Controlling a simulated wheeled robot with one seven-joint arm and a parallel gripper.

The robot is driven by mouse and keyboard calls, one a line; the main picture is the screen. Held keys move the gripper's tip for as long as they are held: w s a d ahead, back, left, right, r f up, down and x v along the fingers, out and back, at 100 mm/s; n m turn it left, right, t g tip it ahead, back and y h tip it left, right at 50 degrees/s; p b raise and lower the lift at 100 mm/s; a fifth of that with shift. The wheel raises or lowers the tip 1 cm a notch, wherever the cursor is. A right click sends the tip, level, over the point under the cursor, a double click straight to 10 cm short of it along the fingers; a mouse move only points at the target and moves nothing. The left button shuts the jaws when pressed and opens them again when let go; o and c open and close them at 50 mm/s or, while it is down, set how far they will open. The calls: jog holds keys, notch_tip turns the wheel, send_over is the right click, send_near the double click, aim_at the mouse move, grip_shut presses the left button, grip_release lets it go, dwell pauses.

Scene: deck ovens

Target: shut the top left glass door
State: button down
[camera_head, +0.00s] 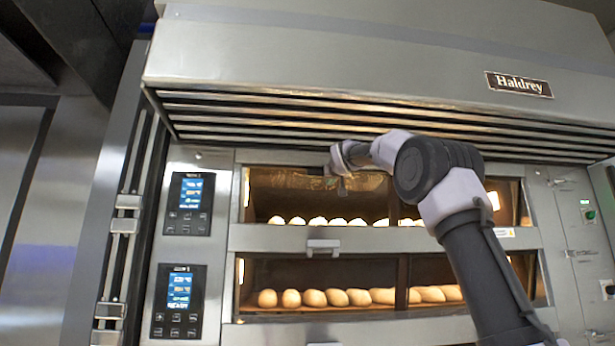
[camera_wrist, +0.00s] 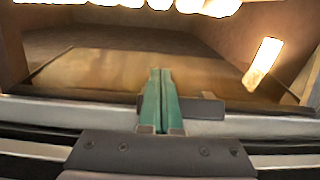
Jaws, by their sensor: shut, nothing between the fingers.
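The top left glass door (camera_head: 290,180) shows as a brownish pane slanting across the upper part of the top left oven opening. Loaves show below it, so it stands at least partly open; how far I cannot tell. In the wrist view the pane (camera_wrist: 110,72) lies beyond my fingers. My gripper (camera_head: 338,172) is in front of the pane near the top of the opening. In the wrist view my green fingers (camera_wrist: 161,98) are pressed together with nothing between them. A dark grey bar (camera_wrist: 208,106), possibly the door's handle, is right beside them; contact is unclear.
Pale loaves (camera_head: 335,221) lie in a row inside the top deck, and more loaves (camera_head: 315,298) in the deck below. A handle (camera_head: 323,246) sticks out between the decks. The slatted hood (camera_head: 350,115) overhangs close above my gripper. Control panels (camera_head: 188,204) are at left.

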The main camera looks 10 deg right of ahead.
jog(key=shift+s+r, duration=0.15)
jog(key=shift+r, duration=1.15)
jog(key=shift+s+r, duration=0.3)
jog(key=shift+r, duration=0.15)
jog(key=shift+w+r, duration=0.15)
jog(key=shift+r, duration=0.05)
jog(key=shift+w+f, duration=0.15)
jog(key=shift+w, duration=0.1)
jog(key=s+f, duration=0.2)
jog(key=s, duration=0.8)
jog(key=shift+f, duration=0.1)
